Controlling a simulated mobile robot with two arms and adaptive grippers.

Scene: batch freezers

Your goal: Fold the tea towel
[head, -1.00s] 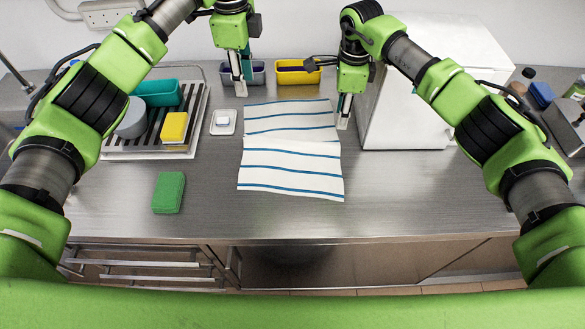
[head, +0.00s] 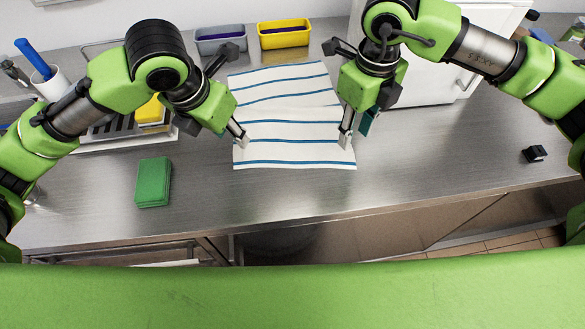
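The tea towel (head: 290,120) is white with blue stripes and lies spread on the steel worktop. A slight crease or step crosses its middle, where its left and right outlines are offset. My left gripper (head: 243,141) has its fingertips at the towel's left edge, on the near half. My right gripper (head: 344,142) points down at the right edge of the near half. The fingers of both look narrow, and I cannot tell whether they are open, or whether cloth is between them.
A green block (head: 153,182) lies left of the towel. A yellow bin (head: 284,34) and a grey bin (head: 220,40) stand behind it. A white cabinet (head: 440,75) stands at the back right. A small black object (head: 535,153) lies far right. The worktop's front strip is clear.

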